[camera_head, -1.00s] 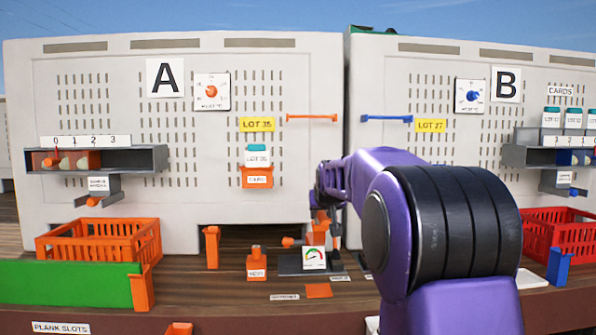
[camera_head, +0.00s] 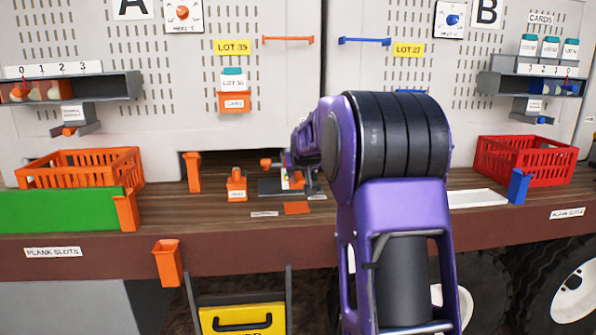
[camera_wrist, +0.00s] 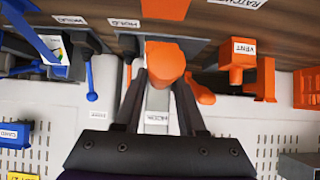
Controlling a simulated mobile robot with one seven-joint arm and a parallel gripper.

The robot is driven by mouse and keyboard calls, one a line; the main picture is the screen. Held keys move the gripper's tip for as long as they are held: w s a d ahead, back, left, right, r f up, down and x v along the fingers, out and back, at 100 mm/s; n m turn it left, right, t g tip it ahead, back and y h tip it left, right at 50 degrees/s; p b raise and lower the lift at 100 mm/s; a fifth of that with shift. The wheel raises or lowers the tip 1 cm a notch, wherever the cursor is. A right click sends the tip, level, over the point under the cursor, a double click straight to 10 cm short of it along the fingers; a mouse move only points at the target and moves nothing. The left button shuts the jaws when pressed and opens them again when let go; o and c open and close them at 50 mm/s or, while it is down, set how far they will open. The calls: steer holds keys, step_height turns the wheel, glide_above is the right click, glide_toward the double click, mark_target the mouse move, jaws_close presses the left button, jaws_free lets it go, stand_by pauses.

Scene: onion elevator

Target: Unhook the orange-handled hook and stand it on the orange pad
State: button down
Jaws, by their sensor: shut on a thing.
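A grey strip labelled HOOK (camera_wrist: 157,118) shows between the fingers. The hook's lower part is hidden, so I cannot tell whether it is still hung. In the head view, my gripper (camera_head: 289,163) is low by the panel and largely hidden by my arm.
Orange (camera_head: 80,168) and red (camera_head: 524,158) crates sit left and right. A blue lever (camera_wrist: 91,80) shows in the wrist view. The deck's front edge lies before the pad.

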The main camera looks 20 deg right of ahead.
steer(key=shift+f+b, duration=1.9)
steer(key=shift+f, duration=1.15)
steer(key=shift+c, duration=2.1)
jaws_free()
steer(key=shift+s, duration=0.1)
